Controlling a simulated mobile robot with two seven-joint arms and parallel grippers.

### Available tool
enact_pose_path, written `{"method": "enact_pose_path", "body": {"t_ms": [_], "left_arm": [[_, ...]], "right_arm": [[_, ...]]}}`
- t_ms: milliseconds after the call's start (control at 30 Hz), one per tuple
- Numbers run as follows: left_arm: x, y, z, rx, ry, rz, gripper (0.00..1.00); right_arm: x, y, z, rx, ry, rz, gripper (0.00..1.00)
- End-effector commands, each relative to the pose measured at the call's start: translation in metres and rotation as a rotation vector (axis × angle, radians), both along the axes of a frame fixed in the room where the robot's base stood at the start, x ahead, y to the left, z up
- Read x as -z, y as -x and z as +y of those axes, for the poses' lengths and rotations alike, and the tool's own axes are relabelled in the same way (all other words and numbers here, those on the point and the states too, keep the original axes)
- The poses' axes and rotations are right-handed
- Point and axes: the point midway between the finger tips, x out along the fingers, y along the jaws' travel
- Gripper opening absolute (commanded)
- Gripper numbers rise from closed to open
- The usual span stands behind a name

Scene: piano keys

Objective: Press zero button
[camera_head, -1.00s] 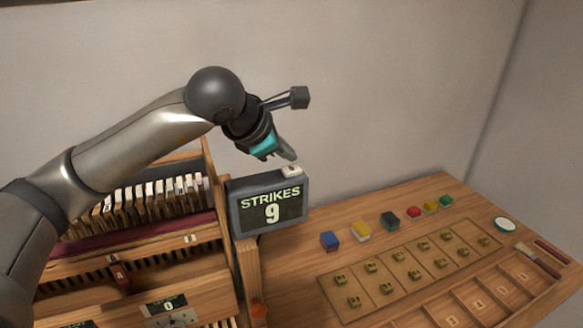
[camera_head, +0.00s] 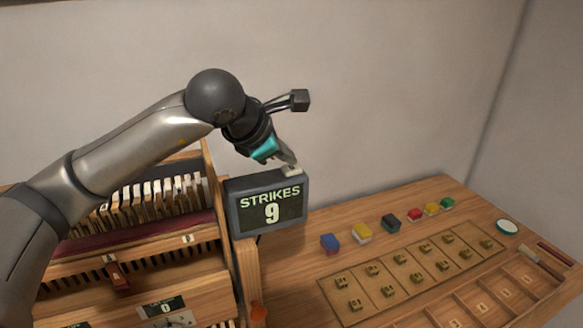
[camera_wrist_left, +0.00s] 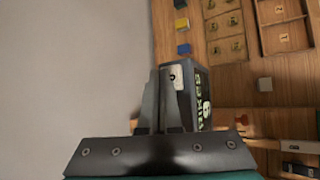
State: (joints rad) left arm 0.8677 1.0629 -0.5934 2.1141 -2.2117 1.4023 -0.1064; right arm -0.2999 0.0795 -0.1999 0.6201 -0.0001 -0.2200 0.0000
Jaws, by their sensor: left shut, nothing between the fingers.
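The strikes display (camera_head: 268,206) is a dark box that reads "STRIKES 9", mounted at the right end of the wooden piano action. A small white button (camera_head: 291,172) sits on its top; in the left wrist view the button (camera_wrist_left: 177,76) carries a dark round mark like a zero. My left gripper (camera_head: 291,161) is shut and empty, pointing down with its fingertips right at the button. In the left wrist view its fingers (camera_wrist_left: 164,84) lie over the display's top beside the button. I cannot tell whether they touch it. My right gripper is not in view.
The piano action with pale hammers (camera_head: 150,198) stands below my left arm. On the wooden table (camera_head: 335,223) to the right lie several coloured blocks, a board (camera_head: 372,292) with brass pieces, a compartment tray, a round white-topped tin (camera_head: 506,225) and a brush.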

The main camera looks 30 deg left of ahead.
Motion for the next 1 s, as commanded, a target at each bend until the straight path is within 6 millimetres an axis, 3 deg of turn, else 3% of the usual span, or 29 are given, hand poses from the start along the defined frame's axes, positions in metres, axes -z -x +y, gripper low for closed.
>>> {"method": "enact_pose_path", "body": {"t_ms": [1000], "left_arm": [[0.0069, 0.0002, -0.0001, 0.000, 0.000, 0.003, 0.00]], "right_arm": [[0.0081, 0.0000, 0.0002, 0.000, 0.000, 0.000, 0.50]]}}
